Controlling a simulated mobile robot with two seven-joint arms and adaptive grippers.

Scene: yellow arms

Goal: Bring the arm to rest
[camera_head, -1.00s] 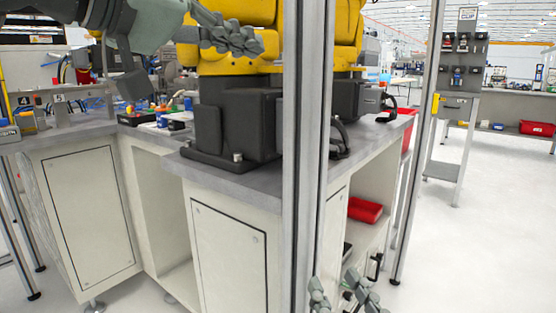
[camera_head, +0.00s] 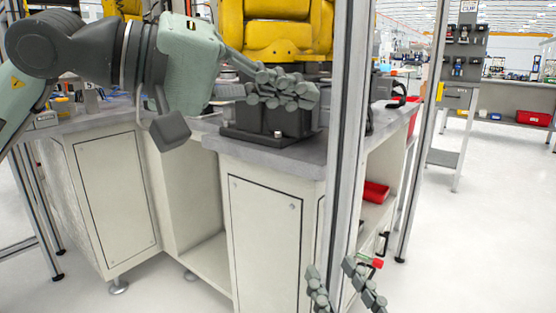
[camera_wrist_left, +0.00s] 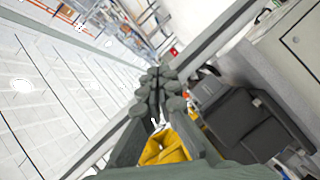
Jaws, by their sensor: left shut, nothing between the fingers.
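My left arm reaches in from the left in the head view. Its gripper (camera_head: 290,88) is shut and empty, in front of the black base (camera_head: 265,125) of a yellow robot arm (camera_head: 275,35). In the left wrist view its fingers (camera_wrist_left: 160,88) lie together, with nothing between them. My right gripper (camera_head: 335,275) shows at the bottom of the head view. Its two fingers are apart and nothing is seen between them. A small red item (camera_head: 375,263) shows close beside its right finger; I cannot tell if they touch.
A grey-topped workbench (camera_head: 275,155) with pale cabinets stands ahead. A metal post (camera_head: 347,130) rises just right of my left gripper. A red bin (camera_head: 375,191) sits on a shelf behind it. The white floor (camera_head: 480,230) at the right is clear.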

